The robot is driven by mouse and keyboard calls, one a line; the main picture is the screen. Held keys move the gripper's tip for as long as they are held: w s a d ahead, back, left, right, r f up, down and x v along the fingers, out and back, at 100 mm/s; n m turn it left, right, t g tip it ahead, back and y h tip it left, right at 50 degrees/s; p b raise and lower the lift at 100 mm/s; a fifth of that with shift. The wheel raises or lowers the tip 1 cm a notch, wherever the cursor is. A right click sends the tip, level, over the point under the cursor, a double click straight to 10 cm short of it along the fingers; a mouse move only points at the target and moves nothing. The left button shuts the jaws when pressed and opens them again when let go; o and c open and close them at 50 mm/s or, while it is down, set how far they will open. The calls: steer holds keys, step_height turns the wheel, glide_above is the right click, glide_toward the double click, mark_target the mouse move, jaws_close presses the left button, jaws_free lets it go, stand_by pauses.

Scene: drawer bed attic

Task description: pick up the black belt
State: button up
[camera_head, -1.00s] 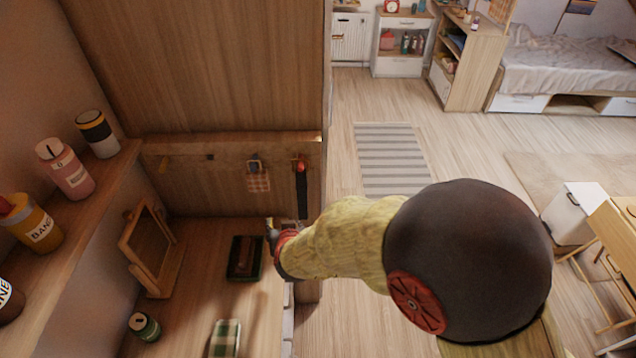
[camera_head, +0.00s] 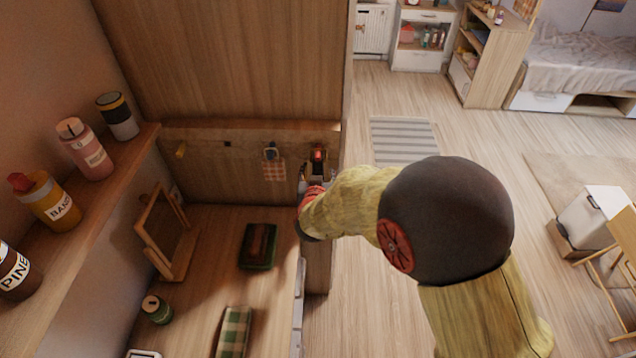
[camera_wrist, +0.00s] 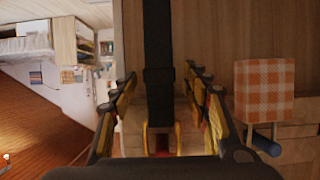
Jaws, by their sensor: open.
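The black belt (camera_wrist: 158,58) is a long dark strip in the middle of the wrist view, in front of the wooden panel. It runs between the two sides of my gripper (camera_wrist: 160,98), whose fingers stand apart on its left and right. No finger visibly touches the belt. The belt's end near a red and yellow holder (camera_wrist: 163,141) is partly hidden by my gripper. In the head view, my gripper (camera_head: 317,176) is at the panel, just below the red hook (camera_head: 318,154), and covers most of the belt.
An orange checkered cloth (camera_wrist: 264,90) hangs beside the belt; it also shows in the head view (camera_head: 274,169). The desk (camera_head: 207,275) below holds a dark green tray (camera_head: 246,262), a mirror (camera_head: 165,235) and a can (camera_head: 157,309). A shelf (camera_head: 115,165) with bottles is at left.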

steer(key=shift+w, duration=0.15)
steer(key=shift+c, duration=0.9)
jaws_close()
